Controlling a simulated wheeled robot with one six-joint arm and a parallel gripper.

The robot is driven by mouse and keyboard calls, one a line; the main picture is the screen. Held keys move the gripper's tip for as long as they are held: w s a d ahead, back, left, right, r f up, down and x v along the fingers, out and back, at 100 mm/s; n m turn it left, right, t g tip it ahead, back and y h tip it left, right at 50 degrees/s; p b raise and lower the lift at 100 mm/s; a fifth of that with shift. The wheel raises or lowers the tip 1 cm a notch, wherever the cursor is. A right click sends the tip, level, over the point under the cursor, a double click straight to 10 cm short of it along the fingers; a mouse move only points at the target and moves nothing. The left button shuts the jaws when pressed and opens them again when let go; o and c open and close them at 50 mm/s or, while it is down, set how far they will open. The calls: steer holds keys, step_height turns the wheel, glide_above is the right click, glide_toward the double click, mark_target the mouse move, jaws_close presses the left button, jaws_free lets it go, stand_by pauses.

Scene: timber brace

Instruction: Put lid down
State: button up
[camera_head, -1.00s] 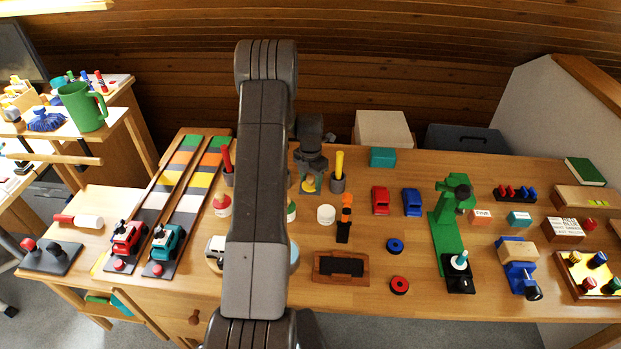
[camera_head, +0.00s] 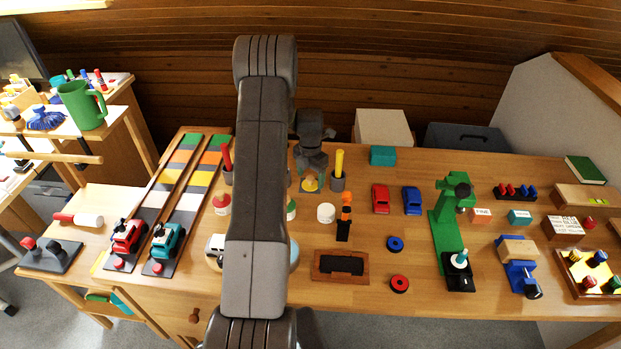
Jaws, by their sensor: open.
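A small round yellow lid (camera_head: 310,185) lies on the table behind the jars, right under my gripper (camera_head: 311,174). My gripper points down and is open; the gap between its fingertips and the lid is too small to tell. A white jar (camera_head: 326,213) stands in front of the lid with no coloured lid visible on it. A jar with a red top (camera_head: 222,204) stands to the left. A jar with a green top (camera_head: 291,210) is partly hidden by my arm.
Holders with a yellow stick (camera_head: 339,165) and a red stick (camera_head: 226,158) stand near my gripper. A teal box (camera_head: 382,156) lies behind right. My arm hides the table's middle strip.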

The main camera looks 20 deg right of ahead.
mark_target(311, 178)
step_height(311, 178, up, 11)
steer(key=b, duration=0.1)
steer(key=shift+b, duration=0.35)
steer(key=shift+f+p, duration=0.75)
steer(key=shift+f, duration=3.5)
